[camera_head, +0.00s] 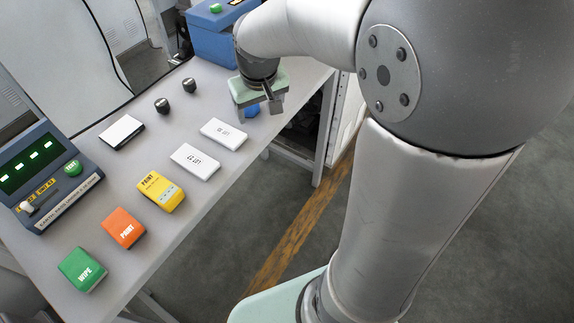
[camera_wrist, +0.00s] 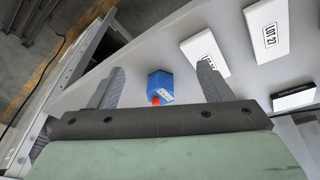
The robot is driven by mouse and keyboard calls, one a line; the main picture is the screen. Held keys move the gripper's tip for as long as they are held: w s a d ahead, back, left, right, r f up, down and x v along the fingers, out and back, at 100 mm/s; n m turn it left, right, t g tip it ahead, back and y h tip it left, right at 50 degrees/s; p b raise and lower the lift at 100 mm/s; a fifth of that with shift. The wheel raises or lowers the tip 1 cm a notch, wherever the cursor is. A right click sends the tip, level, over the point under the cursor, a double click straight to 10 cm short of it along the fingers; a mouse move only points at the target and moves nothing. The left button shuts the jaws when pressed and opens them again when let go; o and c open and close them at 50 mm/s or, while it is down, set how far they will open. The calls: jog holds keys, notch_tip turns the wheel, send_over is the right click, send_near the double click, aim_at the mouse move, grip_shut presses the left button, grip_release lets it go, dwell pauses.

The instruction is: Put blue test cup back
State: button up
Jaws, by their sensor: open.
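A small blue faceted object, apparently the blue test cup (camera_wrist: 158,81), is on the grey table near its edge in the wrist view. It has a white marked label and a red part at its lower end. In the head view only a bit of the blue cup (camera_head: 252,111) shows beside my gripper (camera_head: 268,104). In the wrist view my gripper (camera_wrist: 161,68) is open, with its two fingers apart to the left and right of the cup. The cup appears beyond the fingers; I cannot tell the exact gap. No cup holder is clearly identifiable.
Two white lot boxes (camera_head: 224,133) (camera_head: 195,162) lie near the cup. Yellow (camera_head: 161,191), orange (camera_head: 123,228) and green (camera_head: 82,269) boxes line the table's front. A blue console (camera_head: 48,178) stands left; a blue case (camera_head: 212,34) stands behind my gripper.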

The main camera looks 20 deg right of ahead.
jog(key=s+f+g, duration=0.1)
jog(key=s, duration=0.9)
jog(key=s+f+g, duration=0.1)
jog(key=s+f, duration=0.1)
jog(key=s, duration=0.8)
jog(key=shift+s+a+f+m+g, duration=0.15)
jog(key=shift+f+m+g, duration=0.15)
jog(key=shift+m, duration=0.1)
